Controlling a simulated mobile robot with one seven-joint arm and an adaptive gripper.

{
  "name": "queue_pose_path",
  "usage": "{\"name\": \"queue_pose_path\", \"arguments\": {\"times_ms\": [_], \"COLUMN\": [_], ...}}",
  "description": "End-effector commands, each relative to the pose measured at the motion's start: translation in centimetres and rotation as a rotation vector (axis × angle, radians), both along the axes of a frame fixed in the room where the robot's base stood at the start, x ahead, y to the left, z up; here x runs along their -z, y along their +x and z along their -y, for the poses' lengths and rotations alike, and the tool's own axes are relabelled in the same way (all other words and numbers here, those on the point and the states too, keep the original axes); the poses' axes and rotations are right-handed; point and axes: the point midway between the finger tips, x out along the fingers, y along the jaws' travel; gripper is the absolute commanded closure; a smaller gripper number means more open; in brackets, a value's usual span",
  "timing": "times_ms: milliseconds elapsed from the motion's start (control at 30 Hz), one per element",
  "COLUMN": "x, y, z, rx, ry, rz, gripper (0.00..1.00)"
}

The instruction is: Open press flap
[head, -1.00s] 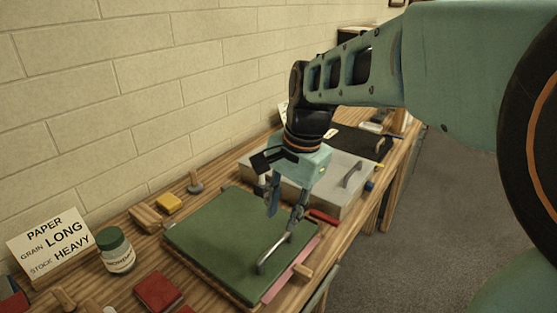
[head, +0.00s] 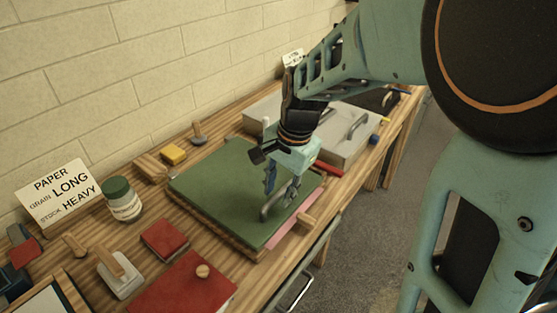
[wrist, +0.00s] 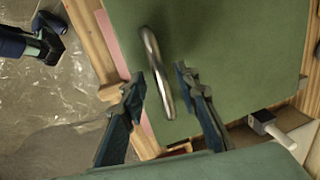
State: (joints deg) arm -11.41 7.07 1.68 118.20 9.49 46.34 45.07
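The press flap is a flat green board (head: 225,180) lying closed on a wooden base on the bench. A grey metal bar handle (head: 268,212) stands on it near its front edge. My gripper (head: 282,190) is over the flap at the handle. In the wrist view my gripper (wrist: 158,75) is open, with one finger on each side of the metal handle (wrist: 157,70). The fingertips look apart from the handle, though the exact height is hard to tell. A pink sheet (head: 295,222) sticks out from under the green flap (wrist: 225,55).
A grey box with a handle (head: 345,148) stands behind the flap. A jar (head: 122,200), a paper sign (head: 58,193), a small red block (head: 165,239) and a larger red board (head: 182,288) lie to the left. A wooden peg (head: 306,220) juts at the front edge.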

Motion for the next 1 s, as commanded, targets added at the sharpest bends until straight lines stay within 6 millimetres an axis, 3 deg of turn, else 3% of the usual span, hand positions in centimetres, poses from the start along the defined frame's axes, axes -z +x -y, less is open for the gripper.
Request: {"name": "queue_pose_path", "arguments": {"times_ms": [33,267,733,1000], "x": [0.0,0.0,-0.4,-2.7], "y": [0.0,0.0,0.0,0.1], "z": [0.0,0.0,-0.1,-1.3], "rx": [0.0,0.0,-0.001,-0.004], "ry": [0.0,0.0,-0.005,-0.052], "rz": [0.0,0.0,-0.002,-0.039], "gripper": [0.75,1.0,1.0,1.0]}}
